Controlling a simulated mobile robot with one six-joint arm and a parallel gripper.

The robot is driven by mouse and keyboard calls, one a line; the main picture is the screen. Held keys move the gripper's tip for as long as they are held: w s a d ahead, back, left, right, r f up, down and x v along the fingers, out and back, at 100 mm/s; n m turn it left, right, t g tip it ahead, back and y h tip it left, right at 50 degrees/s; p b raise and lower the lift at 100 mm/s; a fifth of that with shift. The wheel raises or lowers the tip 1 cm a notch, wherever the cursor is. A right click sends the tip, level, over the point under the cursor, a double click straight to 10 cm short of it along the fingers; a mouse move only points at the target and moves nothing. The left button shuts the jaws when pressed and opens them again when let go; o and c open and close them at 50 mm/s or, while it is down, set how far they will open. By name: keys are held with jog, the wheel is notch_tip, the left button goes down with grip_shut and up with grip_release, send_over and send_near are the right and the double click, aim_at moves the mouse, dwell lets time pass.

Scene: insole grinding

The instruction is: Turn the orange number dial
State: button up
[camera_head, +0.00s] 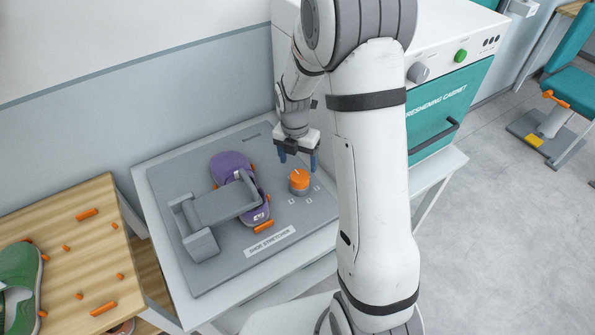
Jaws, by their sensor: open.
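The orange number dial (299,178) stands on the grey base plate (300,232) of the shoe stretcher, right of the purple shoe. It has an orange top and a grey lower ring, with small white marks on the plate around it. My gripper (299,162) points down over the plate, just behind and above the dial in this view. Its two dark blue fingers are apart, with nothing seen between them. I cannot tell the exact height of the fingertips over the dial.
A purple shoe (229,163) sits in the grey stretcher frame (222,207), close left of the dial. An orange handle (264,227) lies in front. The white cabinet (455,30) with a teal door stands behind my arm. A wooden table (75,258) holds a green shoe (18,285).

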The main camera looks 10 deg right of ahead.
aim_at(299, 176)
notch_tip(299, 176, down, 6)
jog(key=shift+s+d+p, duration=0.15)
jog(key=shift+p, duration=0.15)
jog(key=shift+c, duration=0.2)
jog(key=c, duration=0.9)
